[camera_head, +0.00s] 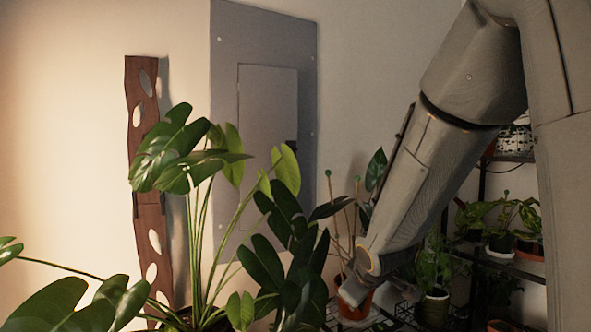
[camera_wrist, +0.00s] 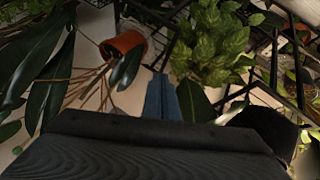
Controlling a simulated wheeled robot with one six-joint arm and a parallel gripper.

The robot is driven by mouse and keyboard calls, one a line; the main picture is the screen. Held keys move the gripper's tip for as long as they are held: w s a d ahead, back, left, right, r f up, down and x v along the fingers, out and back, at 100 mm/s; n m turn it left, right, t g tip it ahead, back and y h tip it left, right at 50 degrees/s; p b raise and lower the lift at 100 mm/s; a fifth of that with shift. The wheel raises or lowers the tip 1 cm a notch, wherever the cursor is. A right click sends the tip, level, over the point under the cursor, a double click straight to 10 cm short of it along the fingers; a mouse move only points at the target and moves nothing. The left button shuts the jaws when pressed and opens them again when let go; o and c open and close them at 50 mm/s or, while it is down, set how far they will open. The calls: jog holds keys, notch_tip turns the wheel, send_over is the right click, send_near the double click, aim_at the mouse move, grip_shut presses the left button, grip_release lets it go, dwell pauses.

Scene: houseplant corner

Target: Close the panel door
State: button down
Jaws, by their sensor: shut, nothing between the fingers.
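A grey metal panel (camera_head: 262,40) hangs on the wall, left of my arm in the head view. Its rectangular panel door (camera_head: 267,105) has a small dark latch at its right edge. The door looks nearly flush with the panel face; I cannot tell whether a small gap is there. Leaves hide the door's lower part. My gripper (camera_wrist: 163,98) shows in the wrist view with its blue-grey fingers together and nothing held. It points toward the plants, and no panel shows there. In the head view my arm reaches down to the right of the panel, apart from the door.
Large leafy plants (camera_head: 175,155) stand in front of the panel. A terracotta pot (camera_wrist: 123,44) is near my gripper in the wrist view. A dark wire shelf (camera_head: 505,265) with several potted plants is at the right. A wooden strip (camera_head: 149,215) with oval holes hangs left of the panel.

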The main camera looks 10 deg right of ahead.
jog(key=w+r+n+t+y+p, duration=0.1)
jog(key=w+r+n+t+y, duration=0.3)
jog(key=r, duration=0.5)
jog(key=w+a+r+n+t+y+p, duration=0.1)
jog(key=w+r+n, duration=0.45)
jog(key=r, duration=0.35)
jog(key=w+r+n+t+y+p, duration=0.2)
jog(key=w+r+n+t+y, duration=0.15)
jog(key=r+n, duration=0.4)
jog(key=w+a+r+m+p, duration=0.1)
jog(key=w+a+p, duration=0.3)
jog(key=w, duration=0.9)
jog(key=shift+a+r, duration=0.2)
jog(key=shift+a, duration=0.75)
jog(key=shift+g, duration=0.25)
jog(key=w+b, duration=0.2)
jog(key=shift+w+d+r+h+b, duration=0.15)
jog(key=shift+w+h+b, duration=0.05)
jog(key=shift+h+b, duration=0.15)
